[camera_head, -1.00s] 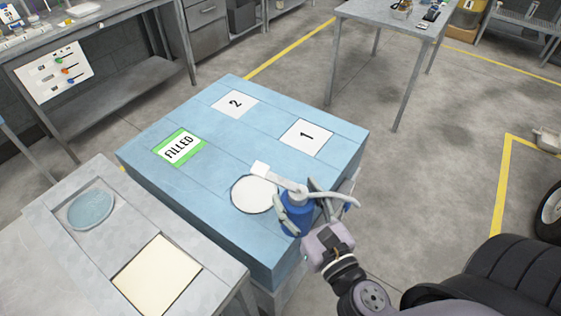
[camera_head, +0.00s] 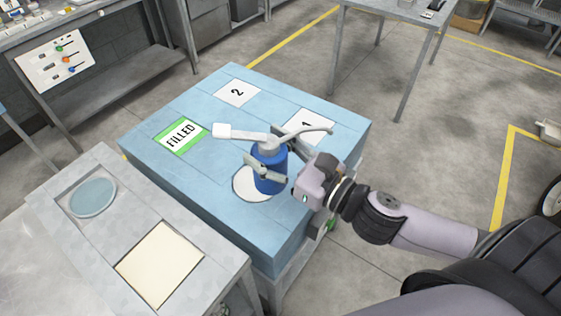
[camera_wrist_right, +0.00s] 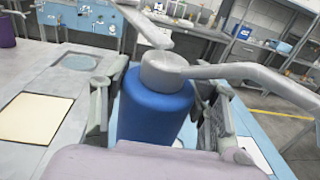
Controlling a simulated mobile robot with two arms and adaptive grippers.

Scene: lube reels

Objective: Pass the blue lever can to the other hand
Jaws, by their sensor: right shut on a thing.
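My left gripper is in neither view.
The blue table (camera_head: 190,188) carries a FILLED card (camera_head: 181,135) and cards 1 and 2 (camera_head: 237,93). A grey bench (camera_head: 215,240) at the left front has a round blue recess (camera_head: 92,197) and a cream square (camera_head: 159,263).

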